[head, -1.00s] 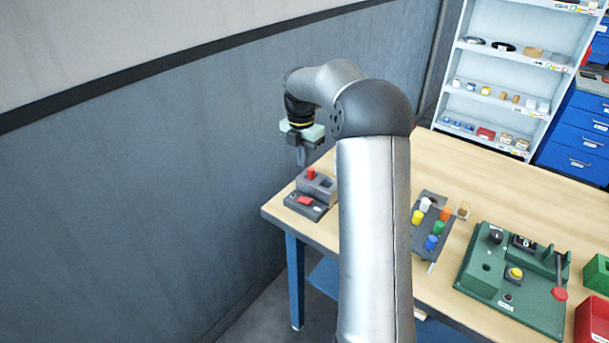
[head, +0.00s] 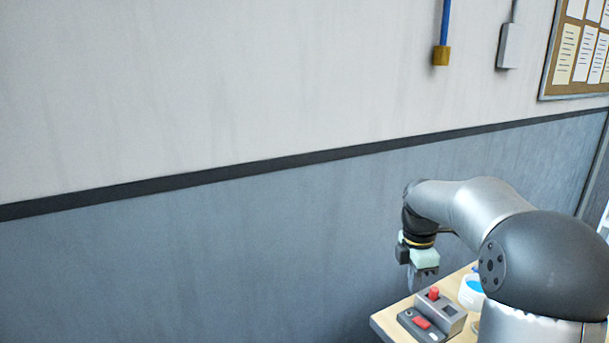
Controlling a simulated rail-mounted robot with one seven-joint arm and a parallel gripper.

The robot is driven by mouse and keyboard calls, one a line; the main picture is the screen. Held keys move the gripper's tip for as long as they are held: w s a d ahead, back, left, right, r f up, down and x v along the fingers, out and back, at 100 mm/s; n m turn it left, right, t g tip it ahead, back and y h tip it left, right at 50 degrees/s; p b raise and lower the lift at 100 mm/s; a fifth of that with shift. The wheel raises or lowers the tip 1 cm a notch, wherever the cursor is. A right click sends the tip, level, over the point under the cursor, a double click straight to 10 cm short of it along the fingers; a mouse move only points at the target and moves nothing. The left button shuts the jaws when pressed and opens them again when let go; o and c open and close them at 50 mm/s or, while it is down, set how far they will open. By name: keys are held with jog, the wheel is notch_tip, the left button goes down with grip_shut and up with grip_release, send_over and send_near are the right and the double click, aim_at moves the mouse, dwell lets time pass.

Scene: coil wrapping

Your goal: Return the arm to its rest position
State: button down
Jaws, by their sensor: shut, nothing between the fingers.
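My gripper (head: 424,283) is at the lower right of the head view, pointing down at the end of my bent arm. Its fingers are together with nothing between them. It hangs above and a little left of a grey device with red parts (head: 433,318) on the table corner, apart from it as far as I can see. My arm's large dark joint hides most of the table.
A white and blue round item (head: 471,291) stands behind the grey device. A grey wall (head: 200,265) fills the left. A notice board (head: 578,50) hangs at the upper right.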

jog(key=s+a+f+m, duration=0.1)
jog(key=s+a+m, duration=0.3)
jog(key=s, duration=0.5)
jog(key=s+a+f+m, duration=0.1)
jog(key=s+a+m, duration=0.3)
jog(key=s+m, duration=0.4)
jog(key=s+a+f+m+t, duration=0.1)
jog(key=s+a+m, duration=0.3)
jog(key=s, duration=0.7)
jog(key=shift+f+m+y, duration=0.4)
jog(key=shift+f+m, duration=0.1)
jog(key=shift+m, duration=0.7)
